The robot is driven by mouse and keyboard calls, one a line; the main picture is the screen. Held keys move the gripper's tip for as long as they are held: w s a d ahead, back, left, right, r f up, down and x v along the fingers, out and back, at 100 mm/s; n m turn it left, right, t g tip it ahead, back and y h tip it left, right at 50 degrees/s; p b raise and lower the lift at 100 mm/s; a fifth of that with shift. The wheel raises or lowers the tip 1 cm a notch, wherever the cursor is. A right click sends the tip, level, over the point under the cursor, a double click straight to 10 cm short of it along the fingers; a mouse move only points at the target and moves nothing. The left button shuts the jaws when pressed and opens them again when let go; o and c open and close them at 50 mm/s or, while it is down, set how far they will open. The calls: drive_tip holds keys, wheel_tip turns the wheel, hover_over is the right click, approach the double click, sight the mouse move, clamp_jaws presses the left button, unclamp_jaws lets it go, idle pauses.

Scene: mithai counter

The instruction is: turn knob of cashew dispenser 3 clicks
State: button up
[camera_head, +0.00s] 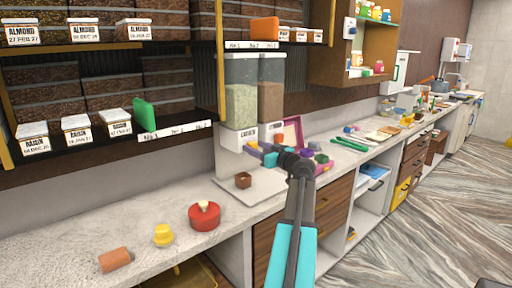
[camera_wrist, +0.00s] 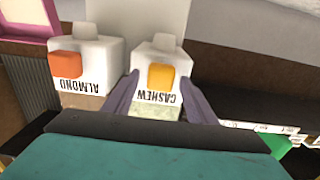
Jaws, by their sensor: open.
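The cashew dispenser (camera_head: 241,98) is the left of two clear towers on the counter, filled with pale green-beige pieces. In the wrist view, its white front, labelled CASHEW upside down, carries a yellow knob (camera_wrist: 161,76). My gripper (camera_head: 262,153) reaches in front of the dispensers. In the wrist view, its open purple fingers (camera_wrist: 159,78) stand on either side of the yellow knob. I cannot tell whether they touch it. In the head view, my arm and gripper partly hide the dispenser fronts. A small brown container (camera_head: 243,180) stands below the cashew outlet.
The almond dispenser, with an orange knob (camera_wrist: 66,64), stands close beside the cashew one. A white tray (camera_head: 262,196) lies below. A red pot (camera_head: 204,216) and yellow item (camera_head: 163,236) stand at the front left. A shelf with a green box (camera_head: 144,115) is left.

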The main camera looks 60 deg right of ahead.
drive_tip(key=shift+w, duration=0.1)
drive_tip(key=c, duration=1.1)
drive_tip(key=shift+m+b, duration=0.5)
drive_tip(key=m+b, duration=0.2)
drive_tip(key=m, duration=0.1)
drive_tip(key=shift+d+f, duration=0.1)
drive_tip(key=shift+d, duration=0.05)
drive_tip(key=m+b, duration=0.1)
drive_tip(key=m, duration=0.4)
drive_tip(key=m+p, duration=0.1)
drive_tip(key=m, duration=0.4)
drive_tip(key=shift+d, duration=0.1)
drive_tip(key=shift+m+p, duration=0.6)
drive_tip(key=shift+m, duration=1.4)
